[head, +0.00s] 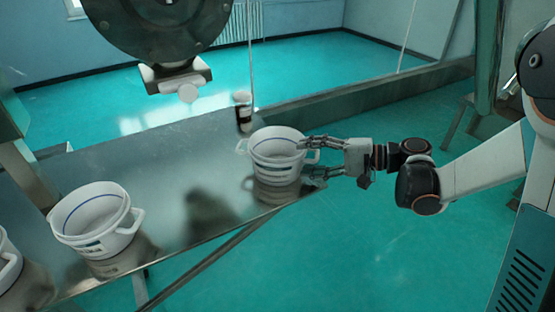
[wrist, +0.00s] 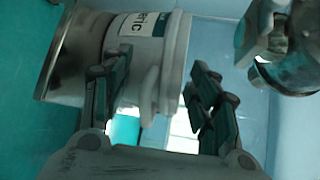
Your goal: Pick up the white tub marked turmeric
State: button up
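A white tub (head: 276,150) with two side handles stands upright on the metal table near its right edge in the head view. In the wrist view this tub (wrist: 92,55) appears turned sideways, and its label shows letters ending in "ERIC"; the rest is cut off or hidden. My gripper (head: 311,160) is at the tub's right side, with its fingers spread apart. In the wrist view the tub's handle (wrist: 150,97) shows between the two fingers, with light visible beside it. I cannot tell whether either finger touches the tub.
Another white tub (head: 98,222) stands on the metal table (head: 165,170) at front left, and a third (head: 6,262) is cut off by the left edge. A small dark jar (head: 243,112) stands just behind the marked tub. Machinery (head: 160,25) hangs above.

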jog(key=shift+s+d, duration=0.1)
jog(key=c, duration=0.7)
